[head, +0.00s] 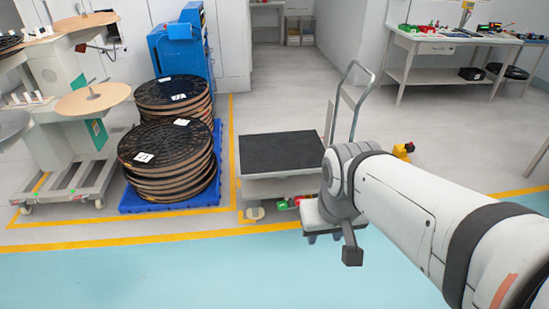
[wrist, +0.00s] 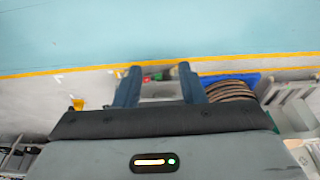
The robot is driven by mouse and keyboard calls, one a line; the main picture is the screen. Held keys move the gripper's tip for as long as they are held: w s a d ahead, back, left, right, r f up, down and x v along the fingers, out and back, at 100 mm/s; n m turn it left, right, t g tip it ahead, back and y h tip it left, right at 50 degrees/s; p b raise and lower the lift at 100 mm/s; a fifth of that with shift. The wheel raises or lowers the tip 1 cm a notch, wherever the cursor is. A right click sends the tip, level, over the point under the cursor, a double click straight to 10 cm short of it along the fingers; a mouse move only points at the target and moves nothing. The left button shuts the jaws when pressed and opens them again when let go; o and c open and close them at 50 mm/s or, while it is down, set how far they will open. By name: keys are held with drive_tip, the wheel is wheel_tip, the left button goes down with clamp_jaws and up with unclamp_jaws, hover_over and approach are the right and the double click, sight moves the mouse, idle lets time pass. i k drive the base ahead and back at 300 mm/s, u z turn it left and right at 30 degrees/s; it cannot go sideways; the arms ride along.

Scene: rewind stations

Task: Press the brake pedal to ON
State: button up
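A low cart with a dark mat (head: 281,152) on its deck and an upright metal handle stands in the middle of the head view. Small green (head: 282,204) and red parts show low at its near edge, beside my gripper. They look like the brake pedal, but its position is too small to read. My gripper (head: 322,238) is in front of the cart's near right corner, pointing down, and partly covers that area. In the wrist view, my gripper (wrist: 162,84) has its two dark fingers apart with nothing held. A small red spot (wrist: 174,73) shows between the fingertips.
Stacked black-topped reels (head: 168,160) sit on a blue pallet (head: 170,207) left of the cart. A wheeled winding stand (head: 65,150) is farther left. Workbenches (head: 440,45) stand at the back right. The blue floor in front is clear. A yellow object (head: 403,151) shows behind my arm.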

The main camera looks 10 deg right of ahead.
sight(291, 204)
drive_tip(key=k, duration=1.35)
drive_tip(key=z, duration=0.5)
drive_tip(key=i, duration=0.75)
drive_tip(key=z, duration=0.85)
drive_tip(key=i, duration=2)
drive_tip(key=u, duration=0.65)
drive_tip(key=i, duration=1.1)
drive_tip(key=u, duration=0.7)
drive_tip(key=k, duration=0.8)
drive_tip(key=u, duration=0.2)
